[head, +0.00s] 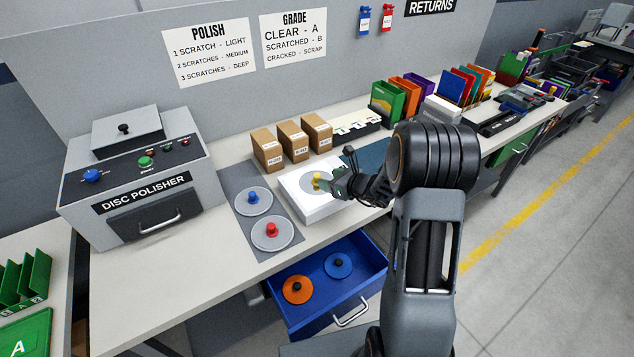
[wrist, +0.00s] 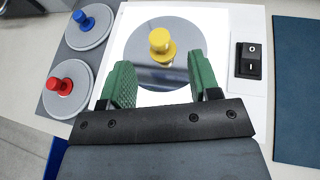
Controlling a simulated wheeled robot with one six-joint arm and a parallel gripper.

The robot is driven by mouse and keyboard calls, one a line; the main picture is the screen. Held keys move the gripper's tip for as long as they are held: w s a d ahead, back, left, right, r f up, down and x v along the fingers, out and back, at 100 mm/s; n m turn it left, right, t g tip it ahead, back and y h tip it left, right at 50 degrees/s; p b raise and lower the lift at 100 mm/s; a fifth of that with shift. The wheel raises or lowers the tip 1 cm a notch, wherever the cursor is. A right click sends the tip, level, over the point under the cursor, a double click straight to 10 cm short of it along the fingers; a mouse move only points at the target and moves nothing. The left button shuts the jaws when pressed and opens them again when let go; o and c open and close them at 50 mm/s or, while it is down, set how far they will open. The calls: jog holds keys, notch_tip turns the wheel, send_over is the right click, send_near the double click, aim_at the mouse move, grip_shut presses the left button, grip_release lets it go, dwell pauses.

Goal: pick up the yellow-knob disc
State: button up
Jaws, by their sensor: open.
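The yellow-knob disc (wrist: 150,30) is a grey disc with a yellow knob (wrist: 161,42) standing up from its middle. It lies on a white box with a bright lit top (wrist: 125,97). In the head view the disc (head: 309,181) is partly hidden by my gripper. My gripper (wrist: 162,78) has green pads, is open and empty, and reaches over the near part of the disc. The knob lies beyond the fingertips in the wrist view, roughly midway between them. In the head view my gripper (head: 330,184) is close to the right of the knob.
Blue-knob (head: 253,201) and red-knob (head: 271,234) discs lie on a grey mat left of the box. A black switch (wrist: 248,60) sits on the box's right side. An open blue drawer (head: 372,262) holds two discs below. Cardboard boxes (head: 293,141) stand behind.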

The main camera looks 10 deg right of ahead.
aim_at(319, 176)
jog(key=shift+p+x, duration=0.8)
jog(key=shift+x, duration=2)
jog(key=shift+s+f, duration=0.1)
jog(key=c, duration=1)
